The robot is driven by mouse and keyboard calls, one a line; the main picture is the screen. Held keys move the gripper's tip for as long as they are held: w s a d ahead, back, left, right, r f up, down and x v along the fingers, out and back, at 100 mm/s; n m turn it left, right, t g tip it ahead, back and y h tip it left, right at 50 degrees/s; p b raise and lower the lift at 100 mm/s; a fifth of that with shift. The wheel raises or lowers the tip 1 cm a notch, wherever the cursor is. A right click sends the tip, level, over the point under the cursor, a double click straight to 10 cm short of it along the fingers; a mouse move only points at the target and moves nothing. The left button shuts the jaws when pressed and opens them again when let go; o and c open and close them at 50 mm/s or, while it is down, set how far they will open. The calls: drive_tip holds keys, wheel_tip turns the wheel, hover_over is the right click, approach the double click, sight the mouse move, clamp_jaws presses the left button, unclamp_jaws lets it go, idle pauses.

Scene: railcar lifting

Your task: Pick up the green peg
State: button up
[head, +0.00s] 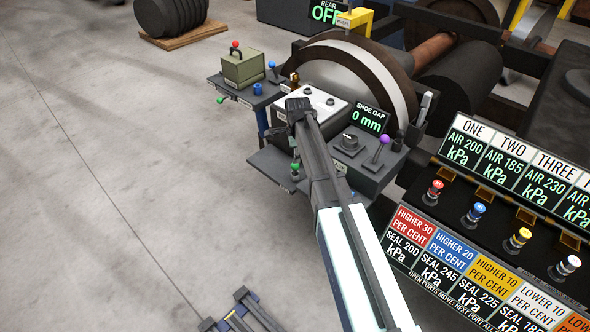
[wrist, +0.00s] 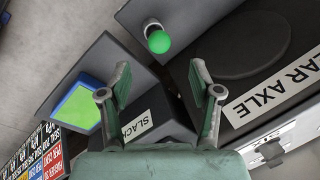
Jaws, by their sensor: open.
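A round green top on a short pale stem, which looks like the green peg (wrist: 159,42), stands on a grey ledge in the wrist view, beyond and between my fingertips. In the head view a small green-topped peg (head: 295,166) shows at the front of the grey bench, just below my gripper; I cannot be sure it is the same one. My gripper (wrist: 159,74) is open with nothing between its fingers. It also shows in the head view (head: 298,108), over the bench, with its fingertips not clear there. The peg and fingers look apart.
A second green knob (head: 220,99) sits at the left shelf, near a blue cylinder (head: 258,89) and an olive box (head: 242,68). A SHOE GAP display (head: 368,119) and purple-knobbed lever (head: 383,139) stand right of my arm. A wheel (head: 350,75) rises behind. Open floor lies left.

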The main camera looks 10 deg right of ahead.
sight(294, 166)
drive_tip(key=x, duration=1)
drive_tip(key=shift+d+f, duration=0.1)
clamp_jaws()
